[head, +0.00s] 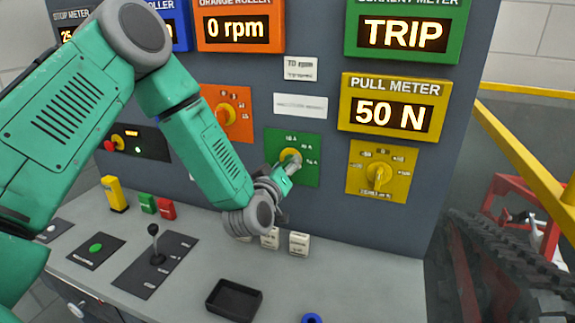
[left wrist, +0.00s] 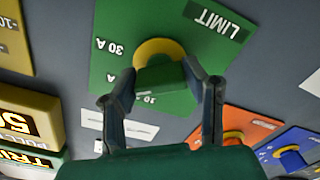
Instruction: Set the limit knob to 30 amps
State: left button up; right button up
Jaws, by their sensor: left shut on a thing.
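The green limit plate (head: 310,172) is on the upright panel. It shows upside down in the left wrist view (left wrist: 110,70), with the words LIMIT and 30 A and a partly covered label. The limit knob (head: 289,153) has a yellow disc, which shows in the left wrist view (left wrist: 155,48) with a green grip bar in front. My left gripper (head: 292,162) is at the knob, its two fingers on either side of the bar in the left wrist view (left wrist: 168,75). It is shut on the knob. The knob's exact setting is hard to tell. My right gripper is out of view.
The current meter (head: 404,32) reads TRIP and the pull meter (head: 387,112) reads 50 N. A yellow knob plate (head: 405,160) is right of the limit plate, an orange one (head: 240,130) left. A black tray (head: 234,300) and white blocks (head: 299,243) are on the desk below.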

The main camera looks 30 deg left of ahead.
pick_arm(q)
jog(key=m, duration=0.6)
jog(key=shift+s+f, duration=0.1)
jog(key=shift+f, duration=0.1)
jog(key=shift+m, duration=0.4)
jog(key=o, duration=1.1)
jog(key=shift+o, duration=0.2)
jog(key=shift+r, duration=0.1)
jog(key=v, duration=1.1)
jog(key=shift+s, duration=0.4)
